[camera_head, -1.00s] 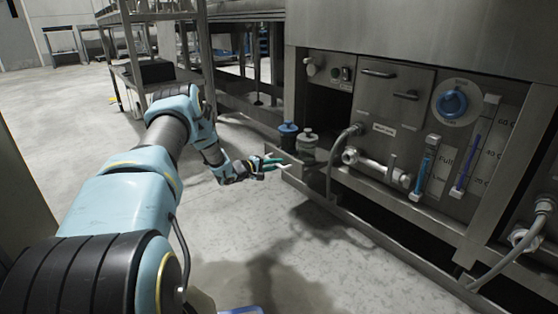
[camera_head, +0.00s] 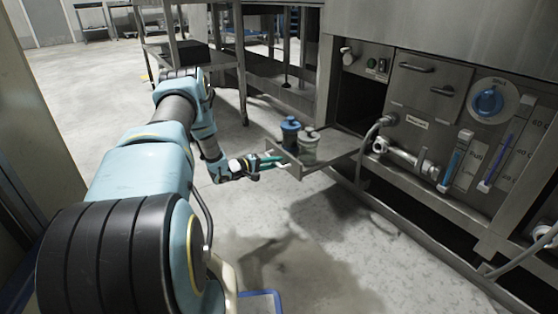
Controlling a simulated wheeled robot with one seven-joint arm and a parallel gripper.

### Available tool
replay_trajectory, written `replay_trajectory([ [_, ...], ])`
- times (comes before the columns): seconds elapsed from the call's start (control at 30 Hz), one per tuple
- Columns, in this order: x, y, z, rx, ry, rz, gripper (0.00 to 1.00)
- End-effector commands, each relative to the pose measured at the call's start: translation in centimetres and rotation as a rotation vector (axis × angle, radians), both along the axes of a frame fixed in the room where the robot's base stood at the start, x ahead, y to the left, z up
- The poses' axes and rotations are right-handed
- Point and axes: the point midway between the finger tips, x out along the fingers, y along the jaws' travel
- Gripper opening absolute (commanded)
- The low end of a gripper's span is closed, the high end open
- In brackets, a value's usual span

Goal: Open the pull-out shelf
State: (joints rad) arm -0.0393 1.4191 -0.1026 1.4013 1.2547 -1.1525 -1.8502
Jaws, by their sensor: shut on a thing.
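The pull-out shelf (camera_head: 335,147) is a flat grey metal tray that sticks out of the dark opening at the lower left of the steel washer. A blue-lidded container (camera_head: 290,133) and a grey-white container (camera_head: 308,146) stand upright on it near its front. My gripper (camera_head: 279,162) is at the shelf's front edge, shut on the shelf's front. The exact contact is too small to make out. My arm reaches in from the lower left.
The washer's panel (camera_head: 427,93) with handles, a blue dial (camera_head: 488,101) and pipes (camera_head: 405,160) is right of the shelf. A steel rack (camera_head: 190,55) stands behind my arm. The floor (camera_head: 330,245) in front of the shelf is clear.

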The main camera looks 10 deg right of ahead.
Motion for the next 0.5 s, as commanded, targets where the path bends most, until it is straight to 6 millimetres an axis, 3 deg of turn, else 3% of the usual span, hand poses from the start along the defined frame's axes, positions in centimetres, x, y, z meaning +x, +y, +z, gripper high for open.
replay_trajectory([
  [0.3,-0.01,0.12,-0.09,0.002,0.001,0.001,0.0],
  [0.33,-0.01,0.12,-0.09,0.002,0.001,0.001,0.22],
  [0.43,0.0,0.1,-0.07,0.001,0.0,0.001,0.32],
  [0.5,-0.01,0.08,-0.07,0.001,0.0,0.001,0.32],
])
